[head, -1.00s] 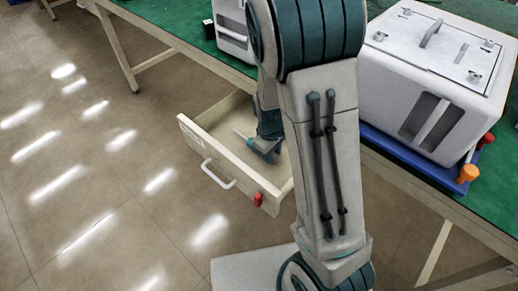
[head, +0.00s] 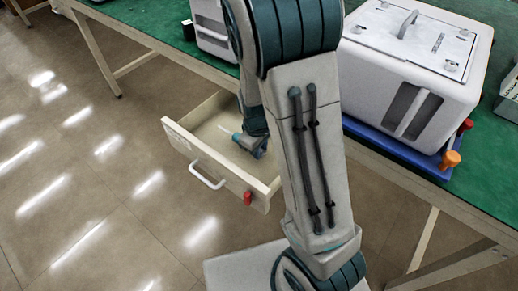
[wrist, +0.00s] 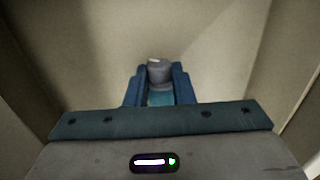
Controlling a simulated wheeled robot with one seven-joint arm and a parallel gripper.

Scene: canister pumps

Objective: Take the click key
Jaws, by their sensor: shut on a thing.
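My gripper (head: 250,146) reaches down into the open drawer (head: 212,170) under the table. In the wrist view my gripper (wrist: 159,88) is shut on a short grey rounded piece (wrist: 159,71), which I take to be the click key. Its blue fingers stand on either side of it. In the head view a thin pale part (head: 225,130) sticks out to the left of the fingers, inside the drawer walls. The rest of the key is hidden by the fingers. The gap to the drawer floor cannot be told.
The drawer front has a white handle (head: 207,174) and a red part (head: 247,199). Close drawer walls surround my gripper. A white canister unit (head: 415,65) stands on a blue tray (head: 400,149) on the green table (head: 373,140). The floor at left is clear.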

